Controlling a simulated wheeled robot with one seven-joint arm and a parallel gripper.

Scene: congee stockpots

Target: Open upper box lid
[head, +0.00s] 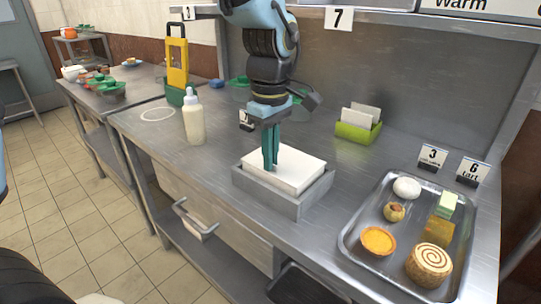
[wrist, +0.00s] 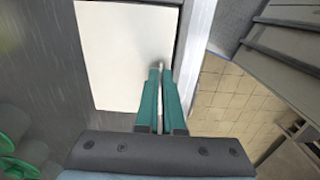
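The box (head: 284,203) is a grey open-topped tray shape on the steel counter, with a flat white lid (head: 300,172) on top. The lid also fills the upper middle of the wrist view (wrist: 115,50). My gripper (head: 270,165) points down at the lid, its green fingers over the lid's left part in the head view. In the wrist view the fingers (wrist: 160,70) are close together near the lid's right edge, with a narrow gap and a small pale piece between the tips. That piece looks like part of the lid; the exact contact is hard to see.
A sauce bottle (head: 194,120) and a yellow grater (head: 178,70) stand to the left. A green holder (head: 356,130) is behind right. A metal tray (head: 350,240) with several pastries lies at right. The counter's front edge is close to the box.

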